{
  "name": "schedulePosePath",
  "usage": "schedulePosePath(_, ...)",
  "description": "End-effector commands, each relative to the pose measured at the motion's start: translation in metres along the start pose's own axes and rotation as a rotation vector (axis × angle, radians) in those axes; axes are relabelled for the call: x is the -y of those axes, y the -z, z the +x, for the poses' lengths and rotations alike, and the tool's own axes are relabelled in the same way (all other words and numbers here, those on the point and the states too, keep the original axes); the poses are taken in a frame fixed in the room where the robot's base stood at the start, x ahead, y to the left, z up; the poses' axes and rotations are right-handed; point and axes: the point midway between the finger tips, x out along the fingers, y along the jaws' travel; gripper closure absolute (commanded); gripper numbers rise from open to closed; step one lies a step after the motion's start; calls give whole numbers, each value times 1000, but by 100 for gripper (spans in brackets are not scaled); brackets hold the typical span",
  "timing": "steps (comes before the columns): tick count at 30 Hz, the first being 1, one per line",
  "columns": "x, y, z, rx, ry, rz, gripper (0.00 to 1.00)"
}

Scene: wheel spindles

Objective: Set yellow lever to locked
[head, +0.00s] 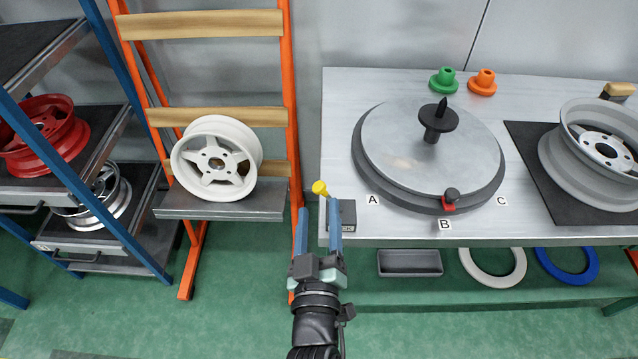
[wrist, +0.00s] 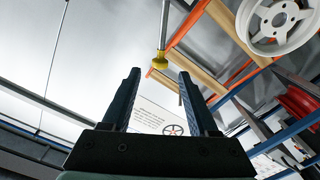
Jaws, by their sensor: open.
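The yellow lever's round knob (head: 320,187) shows at the front left corner of the workbench, beside a small dark block (head: 347,214) with lettering too small to read. In the wrist view the yellow knob (wrist: 160,60) hangs on a pale rod, just beyond the fingertips and between their lines. My gripper (head: 319,207) is open and empty, with its two blue fingers apart and pointing toward the knob. The right finger overlaps the block's left edge in the head view. Contact with the lever cannot be told. The lever's lower part is hidden by the finger.
A round turntable (head: 385,140) with a black spindle and a red-based knob (head: 450,203) sits on the workbench (head: 345,90). Labels A, B and C lie around it. An orange rack (head: 290,90) with a white wheel (head: 215,160) stands left. Floor between rack and bench is clear.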

Motion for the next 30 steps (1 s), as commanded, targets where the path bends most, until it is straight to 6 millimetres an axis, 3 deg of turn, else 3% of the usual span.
schedulePosePath(6, 0, 1, 37, -1, 0, 0, 40)
schedulePosePath(12, -1, 1, 58, 0, -1, 0, 40)
schedulePosePath(25, 0, 0, 65, 0, 0, 1, 40)
schedulePosePath(30, 0, 0, 65, 0, 0, 1, 71)
